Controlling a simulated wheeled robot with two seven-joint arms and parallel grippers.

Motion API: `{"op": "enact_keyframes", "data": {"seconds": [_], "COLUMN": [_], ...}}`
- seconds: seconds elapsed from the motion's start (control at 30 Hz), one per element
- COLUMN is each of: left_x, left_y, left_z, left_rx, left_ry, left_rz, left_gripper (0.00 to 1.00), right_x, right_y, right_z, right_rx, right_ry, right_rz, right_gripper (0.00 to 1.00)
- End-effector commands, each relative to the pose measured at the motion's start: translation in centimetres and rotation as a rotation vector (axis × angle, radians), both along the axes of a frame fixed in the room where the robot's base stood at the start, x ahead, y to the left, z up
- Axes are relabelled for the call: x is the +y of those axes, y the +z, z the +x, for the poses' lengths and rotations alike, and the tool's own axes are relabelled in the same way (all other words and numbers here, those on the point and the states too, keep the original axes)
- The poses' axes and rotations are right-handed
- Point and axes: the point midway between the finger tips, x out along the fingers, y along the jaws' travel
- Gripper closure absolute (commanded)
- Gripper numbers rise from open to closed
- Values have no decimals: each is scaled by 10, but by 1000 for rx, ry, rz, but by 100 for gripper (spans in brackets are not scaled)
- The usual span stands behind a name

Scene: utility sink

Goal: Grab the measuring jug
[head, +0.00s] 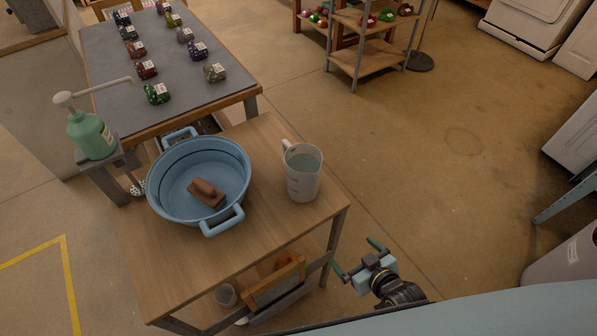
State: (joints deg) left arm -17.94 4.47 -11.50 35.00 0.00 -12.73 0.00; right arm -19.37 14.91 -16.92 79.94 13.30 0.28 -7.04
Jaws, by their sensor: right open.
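The measuring jug (302,176) is a whitish, see-through jug with dark marks on its side. It stands upright on the right part of the wooden table (270,232), with its handle toward the upper left. My right gripper (357,258) is open and empty, with green-tipped fingers spread apart. It is beyond the table's right edge, below and to the right of the jug, and apart from it. My left gripper is not in the head view.
A blue basin (161,207) holding a brown block (207,193) stands left of the jug. A green pump bottle (90,135) is at the far left. A grey-topped table (115,75) with several small labelled items is behind.

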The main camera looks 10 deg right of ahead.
Motion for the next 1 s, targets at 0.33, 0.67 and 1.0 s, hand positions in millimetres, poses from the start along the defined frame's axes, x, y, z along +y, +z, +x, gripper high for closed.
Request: {"op": "enact_keyframes", "data": {"seconds": [0.33,0.67,1.0], "left_x": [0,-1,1], "left_y": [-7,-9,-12], "left_z": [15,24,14], "left_rx": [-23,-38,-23], "left_ry": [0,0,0], "left_rz": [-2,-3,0], "left_gripper": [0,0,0], "right_x": [52,72,92], "right_y": [189,221,220], "right_z": [52,82,125], "right_rx": [-459,-529,-524], "right_ry": [112,128,127], "right_rz": [188,225,223], "right_gripper": [0,0,0]}}
